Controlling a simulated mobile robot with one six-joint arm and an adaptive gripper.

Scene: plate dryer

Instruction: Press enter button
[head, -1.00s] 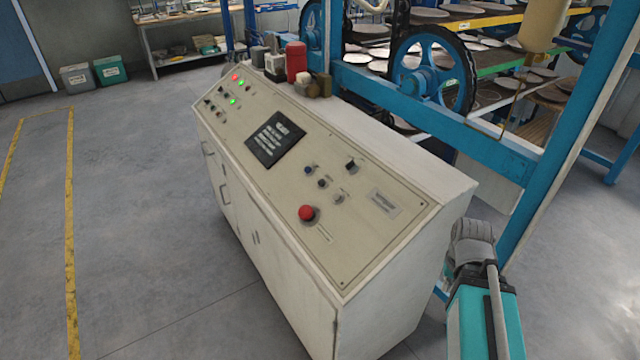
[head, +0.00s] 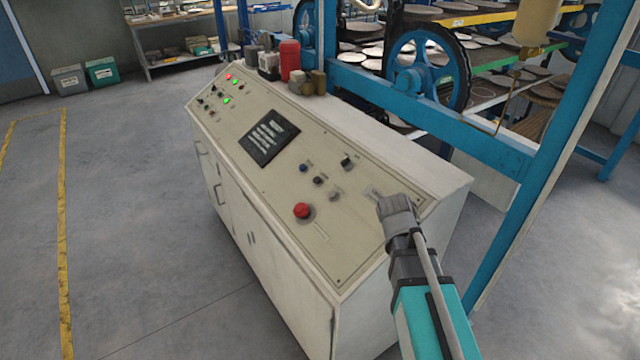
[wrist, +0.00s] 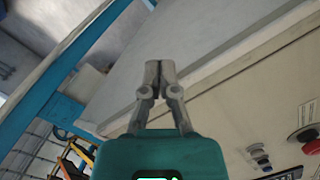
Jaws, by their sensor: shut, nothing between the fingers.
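The sloped control panel (head: 265,185) carries a blue button (head: 304,167), a dark button (head: 318,180), a pale grey button (head: 335,194), a black knob (head: 347,161) and a red mushroom button (head: 302,210). Their labels are too small to read, so I cannot tell which is the enter button. My gripper (head: 383,203) is shut and empty, in front of the panel's right end and right of these buttons; I cannot tell its height above the surface. The wrist view shows its closed fingertips (wrist: 159,68), with a red button (wrist: 312,147) and dark buttons (wrist: 260,156) at the lower right.
A dark screen (head: 268,136) and lit red and green lamps (head: 227,89) are further left on the panel. A red cylinder (head: 290,60) and small boxes stand on the cabinet top. A blue frame (head: 445,122) with a wheel stands behind. Open floor (head: 130,220) lies left.

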